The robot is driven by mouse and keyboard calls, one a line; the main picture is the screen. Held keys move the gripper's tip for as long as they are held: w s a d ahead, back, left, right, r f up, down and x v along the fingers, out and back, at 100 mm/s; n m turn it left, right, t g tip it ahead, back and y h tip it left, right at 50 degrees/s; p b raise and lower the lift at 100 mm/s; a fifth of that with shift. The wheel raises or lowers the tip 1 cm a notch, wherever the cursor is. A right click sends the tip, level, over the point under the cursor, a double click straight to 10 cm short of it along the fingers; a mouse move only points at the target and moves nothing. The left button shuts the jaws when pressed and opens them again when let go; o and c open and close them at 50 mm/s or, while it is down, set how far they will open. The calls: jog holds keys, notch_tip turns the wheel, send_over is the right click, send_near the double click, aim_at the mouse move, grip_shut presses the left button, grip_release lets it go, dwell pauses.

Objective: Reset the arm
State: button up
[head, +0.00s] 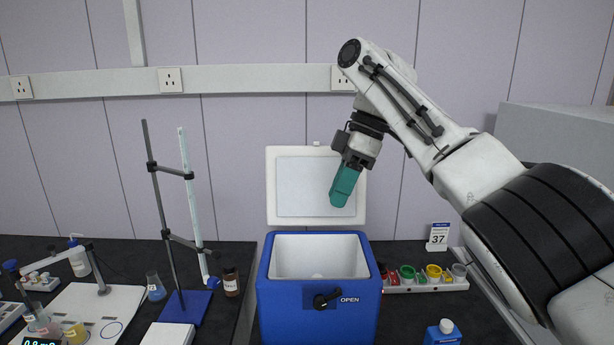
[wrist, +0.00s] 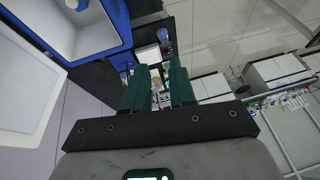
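My gripper (head: 344,186) has teal fingers and hangs from my raised arm. In the head view it is in front of the raised white lid (head: 292,187) of a blue cooler box and above the box. In the wrist view my gripper (wrist: 155,82) shows two teal fingers with a clear gap between them. No object is held between them. The head view shows the fingers nearly edge-on, so the gap cannot be seen there.
The open blue cooler box (head: 322,322) stands in the middle. A stand with a tall tube (head: 187,165) rises at left. Space above the bench is mostly free.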

notch_tip(320, 180, down, 21)
jog(key=s+a+m+b, duration=0.1)
jog(key=s+a+m, duration=0.1)
jog(key=s+a, duration=0.1)
jog(key=s+d+f+m+b, duration=0.1)
jog(key=s+f+m, duration=0.1)
jog(key=s+f, duration=0.35)
jog(key=s+d+f+m, duration=0.1)
jog(key=s+f, duration=0.1)
jog(key=f, duration=0.6)
jog(key=s+d+f+m+b, duration=0.1)
jog(key=s+f+m, duration=0.15)
jog(key=f, duration=0.35)
jog(key=s+d+f+m+t+h+b, duration=0.1)
jog(key=s+d+f+m, duration=0.3)
jog(key=s, duration=0.4)
jog(key=s+d+f+m+t, duration=0.1)
jog(key=s+d+f, duration=0.4)
jog(key=s+f, duration=0.15)
jog(key=s+d+m+h, duration=0.1)
jog(key=s+d+m, duration=0.2)
jog(key=s+d, duration=0.3)
jog(key=s+d+m+h+b, duration=0.1)
jog(key=s+d, duration=0.5)
jog(key=s, duration=0.7)
jog(key=shift+s+d+r+m+h, duration=0.15)
jog(key=shift+s+r+m+h, duration=0.25)
jog(key=shift+m+h, duration=0.5)
jog(key=shift+w, duration=0.1)
